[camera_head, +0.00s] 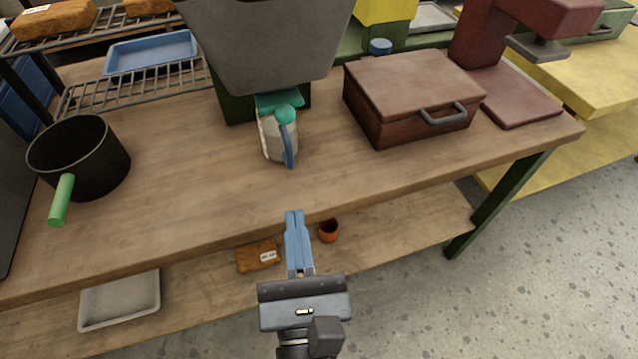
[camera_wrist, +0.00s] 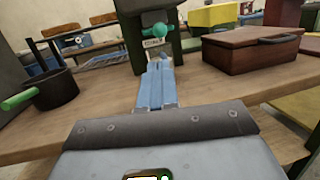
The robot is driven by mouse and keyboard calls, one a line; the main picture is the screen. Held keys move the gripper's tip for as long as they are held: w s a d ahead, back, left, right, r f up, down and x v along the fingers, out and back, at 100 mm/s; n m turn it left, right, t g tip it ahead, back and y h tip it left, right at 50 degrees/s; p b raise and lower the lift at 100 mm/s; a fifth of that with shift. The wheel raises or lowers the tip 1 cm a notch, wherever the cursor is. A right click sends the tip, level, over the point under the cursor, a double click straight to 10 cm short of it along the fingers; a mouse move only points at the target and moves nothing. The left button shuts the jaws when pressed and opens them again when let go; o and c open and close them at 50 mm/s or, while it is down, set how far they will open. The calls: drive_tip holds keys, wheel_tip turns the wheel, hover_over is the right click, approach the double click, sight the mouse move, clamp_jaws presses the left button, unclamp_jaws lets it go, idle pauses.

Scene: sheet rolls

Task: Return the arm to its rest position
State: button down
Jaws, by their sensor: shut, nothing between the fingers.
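My gripper (camera_head: 295,214) has its two blue fingers together with nothing between them. In the head view it is in front of the wooden table's front edge, pointing toward the table. In the wrist view the blue fingers (camera_wrist: 156,66) point at a light-coloured jug-like container (camera_head: 278,135) with a teal knob and blue handle. That container stands upright on the wooden table (camera_head: 205,180), apart from the fingers. The fingers partly cover it in the wrist view.
A black pot (camera_head: 85,160) with a green handle stands at the left. A brown case (camera_head: 412,95) lies right of the container, near a dark red machine (camera_head: 480,40). A large grey hopper (camera_head: 265,45) hangs above. A lower shelf (camera_head: 400,232) holds an orange cup (camera_head: 329,231).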

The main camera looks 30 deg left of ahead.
drive_tip(key=shift+d, duration=0.1)
drive_tip(key=s+d+f+n+h, duration=0.2)
drive_tip(key=d+n, duration=0.2)
drive_tip(key=d, duration=0.3)
drive_tip(key=s+d+f+n+t+h, duration=0.1)
drive_tip(key=s+d+n+h, duration=0.2)
drive_tip(key=d, duration=0.5)
drive_tip(key=s+d+f+n+h, duration=0.1)
drive_tip(key=d+f+n+h, duration=0.1)
drive_tip(key=d+n, duration=0.4)
drive_tip(key=s+d+r+n+g+h, duration=0.2)
drive_tip(key=s+d+n+h, duration=0.3)
drive_tip(key=s+d+n, duration=0.8)
drive_tip(key=shift+d+r+n, duration=0.7)
drive_tip(key=shift+d+n, duration=0.15)
drive_tip(key=shift+n, duration=0.35)
